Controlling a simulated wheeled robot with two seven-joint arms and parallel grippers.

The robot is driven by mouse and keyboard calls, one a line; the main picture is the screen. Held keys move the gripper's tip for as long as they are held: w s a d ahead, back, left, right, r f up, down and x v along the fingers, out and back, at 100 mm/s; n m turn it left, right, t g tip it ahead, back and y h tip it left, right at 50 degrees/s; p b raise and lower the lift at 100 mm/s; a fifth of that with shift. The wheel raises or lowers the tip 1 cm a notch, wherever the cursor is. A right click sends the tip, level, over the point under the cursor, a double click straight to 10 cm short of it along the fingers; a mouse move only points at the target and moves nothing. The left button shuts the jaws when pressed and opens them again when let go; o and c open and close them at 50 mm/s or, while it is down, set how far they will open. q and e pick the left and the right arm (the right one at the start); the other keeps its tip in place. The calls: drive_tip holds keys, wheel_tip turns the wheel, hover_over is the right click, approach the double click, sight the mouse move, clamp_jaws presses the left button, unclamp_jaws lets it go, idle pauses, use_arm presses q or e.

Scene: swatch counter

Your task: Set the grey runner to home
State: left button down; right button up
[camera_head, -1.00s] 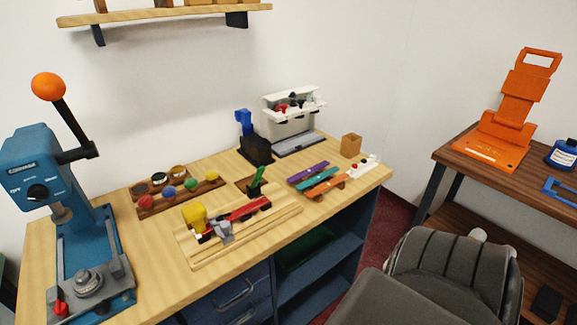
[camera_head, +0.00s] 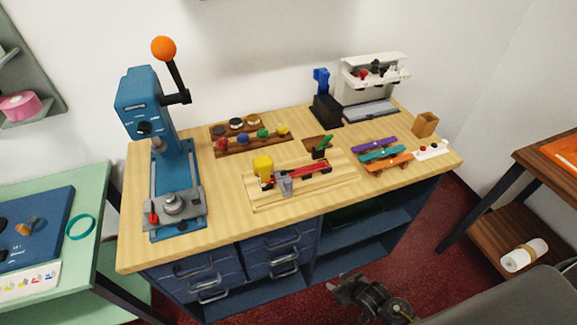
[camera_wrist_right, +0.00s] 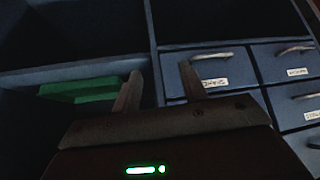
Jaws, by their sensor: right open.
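A small grey runner (camera_head: 285,185) sits at the front of a pale wooden board (camera_head: 262,203) on the counter, by the left end of a red bar (camera_head: 310,170). A yellow block (camera_head: 263,166) stands just left of it, and a green lever (camera_head: 324,143) rises behind the bar's right end. My right gripper (camera_head: 342,290) is low in front of the counter, well below and apart from the runner. In the right wrist view it is open and empty (camera_wrist_right: 160,85), facing the drawers and shelf. My left gripper is not in view.
A blue press (camera_head: 170,205) with an orange knob stands on the left of the counter (camera_head: 225,225). A rack of coloured knobs (camera_head: 240,142) lies behind the board; coloured strips (camera_head: 382,152) lie to its right. Labelled drawers (camera_wrist_right: 220,65) and an open shelf are under the counter.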

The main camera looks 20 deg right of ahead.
sight(288, 180)
drive_tip(key=w+a+r+n+t+y+p, duration=0.15)
drive_tip(key=w+r+y, duration=0.25)
drive_tip(key=r, duration=0.8)
drive_tip(key=w+a+r+n+t+y+p, duration=0.1)
drive_tip(key=w+r+n+y+p, duration=0.2)
drive_tip(key=r, duration=0.9)
drive_tip(key=w+a+r+n+t+y, duration=0.2)
drive_tip(key=w+r+y, duration=0.25)
drive_tip(key=r, duration=0.75)
drive_tip(key=p+x, duration=0.3)
drive_tip(key=x, duration=0.6)
drive_tip(key=shift+r, duration=0.15)
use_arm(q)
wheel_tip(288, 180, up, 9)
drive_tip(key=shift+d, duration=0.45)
use_arm(e)
drive_tip(key=shift+w+a, duration=0.45)
drive_tip(key=shift+a, duration=0.05)
clamp_jaws()
